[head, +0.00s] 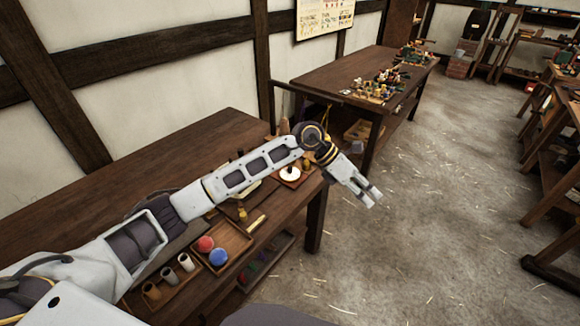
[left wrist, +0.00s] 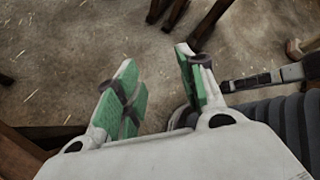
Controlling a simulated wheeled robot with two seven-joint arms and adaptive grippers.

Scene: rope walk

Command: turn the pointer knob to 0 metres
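A round white disc (head: 290,174) with a small mark at its centre sits on a reddish-brown base at the right end of the near bench (head: 150,165). It may be the pointer knob, but it is too small to read a pointer or any numbers, and my left arm partly crosses in front of that area. My left gripper (head: 370,196) is out past the bench's right end, above the floor and apart from the disc. In the left wrist view the gripper (left wrist: 157,62) has its green-padded fingers apart, with only floor between them. My right gripper is not in view.
A wooden tray (head: 236,240) holds a red ball (head: 205,244) and a blue ball (head: 219,257). Small cups (head: 186,262) stand at its left. A second bench (head: 330,75) with many small items stands behind. The floor (head: 440,200) at the right is open.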

